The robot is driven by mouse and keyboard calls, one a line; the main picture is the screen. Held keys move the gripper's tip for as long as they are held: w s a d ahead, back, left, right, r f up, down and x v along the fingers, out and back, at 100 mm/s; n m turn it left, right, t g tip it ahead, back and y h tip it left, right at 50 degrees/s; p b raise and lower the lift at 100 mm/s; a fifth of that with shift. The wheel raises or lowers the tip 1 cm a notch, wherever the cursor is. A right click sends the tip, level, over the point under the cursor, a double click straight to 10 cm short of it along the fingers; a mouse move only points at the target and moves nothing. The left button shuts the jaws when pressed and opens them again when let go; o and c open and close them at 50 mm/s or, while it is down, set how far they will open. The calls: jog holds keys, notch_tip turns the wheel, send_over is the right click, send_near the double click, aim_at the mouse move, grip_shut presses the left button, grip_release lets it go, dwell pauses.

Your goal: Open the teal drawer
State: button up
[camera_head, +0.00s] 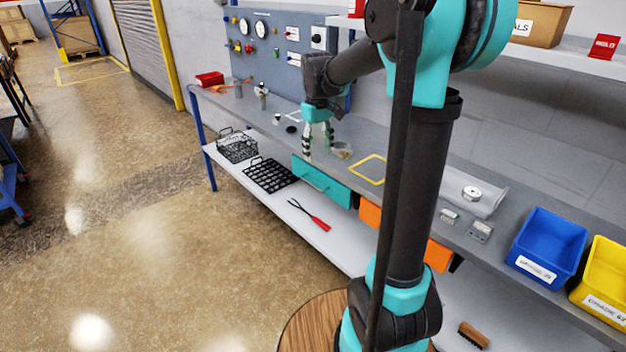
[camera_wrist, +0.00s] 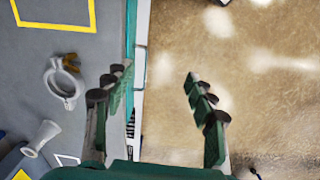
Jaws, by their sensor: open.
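The teal drawer (camera_head: 338,191) hangs under the front edge of the grey workbench, and its front looks flush with that edge. A thin bar handle (camera_head: 311,180) runs along the drawer front. In the wrist view, the handle (camera_wrist: 141,88) shows as a thin pale bar between my two fingers, closer to the left finger. My gripper (camera_head: 318,143) points down above the bench edge near the drawer. In the wrist view, my gripper (camera_wrist: 158,75) is open with nothing held. Whether a finger touches the handle or drawer cannot be told.
An orange drawer (camera_head: 370,214) is right of the teal one, partly behind my arm. The lower shelf holds a black tray (camera_head: 270,175) and red-handled tongs (camera_head: 318,222). The floor in front is clear.

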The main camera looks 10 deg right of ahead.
jog(key=shift+n+t+h, duration=0.5)
jog(key=shift+h, duration=0.2)
jog(key=w+a, duration=0.4)
jog(key=w, duration=0.1)
jog(key=shift+r, duration=0.2)
jog(key=c, duration=0.5)
send_near(311, 180)
jog(key=s+f, duration=0.5)
jog(key=shift+d, duration=0.3)
jog(key=shift+c, duration=0.2)
grip_shut()
